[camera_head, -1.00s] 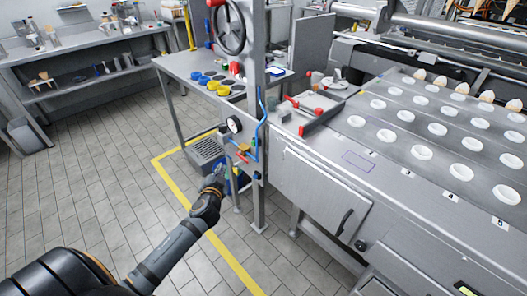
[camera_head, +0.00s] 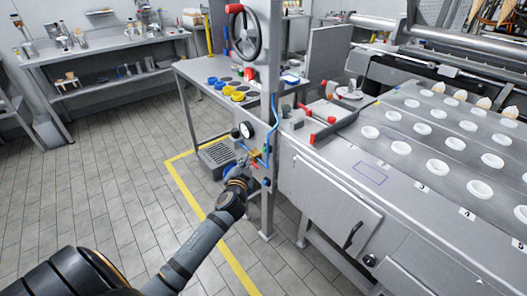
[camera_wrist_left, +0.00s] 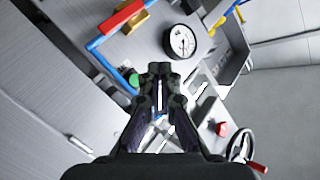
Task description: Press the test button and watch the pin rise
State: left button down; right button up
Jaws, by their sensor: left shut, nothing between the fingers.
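My left gripper (camera_head: 241,167) is shut and empty, held in front of the upright grey panel below the pressure gauge (camera_head: 246,130). In the left wrist view my gripper's closed fingertips (camera_wrist_left: 160,70) point at the panel. A round green button (camera_wrist_left: 133,78) sits just left of the fingertips there; a gap or contact cannot be told. The gauge (camera_wrist_left: 181,41) is above and right of them. I see no label, so I cannot confirm that the green one is the test button. I cannot make out a pin. My right gripper is not in view.
A blue pipe (camera_wrist_left: 100,52) and a red-handled valve (camera_wrist_left: 122,16) sit close to my left gripper. A handwheel (camera_head: 245,35) is higher on the column. A side table (camera_head: 203,70) carries blue and yellow cups. A steel machine (camera_head: 400,185) stands right; the tiled floor is open left.

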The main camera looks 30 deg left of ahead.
pick_arm(q)
jog(key=shift+w+d+b, duration=0.1)
jog(key=shift+w+d, duration=0.2)
jog(key=shift+w, duration=0.4)
jog(key=shift+w+d+b, duration=0.1)
jog(key=shift+w+d, duration=0.15)
jog(key=shift+w, duration=0.5)
jog(key=shift+w+d+b, duration=0.1)
jog(key=shift+w+d, duration=0.2)
jog(key=shift+w, duration=0.4)
jog(key=shift+w+d, duration=0.2)
jog(key=shift+w, duration=0.2)
jog(key=shift+w+d, duration=0.15)
jog(key=shift+w, duration=0.3)
dwell(1.3)
dwell(0.6)
jog(key=shift+s+a, duration=0.35)
jog(key=shift+s, duration=0.55)
jog(key=shift+s+a, duration=0.3)
jog(key=shift+s, duration=0.45)
jog(key=shift+s+a, duration=0.35)
jog(key=shift+s, duration=0.45)
jog(key=shift+s+a, duration=0.3)
jog(key=shift+s, duration=0.45)
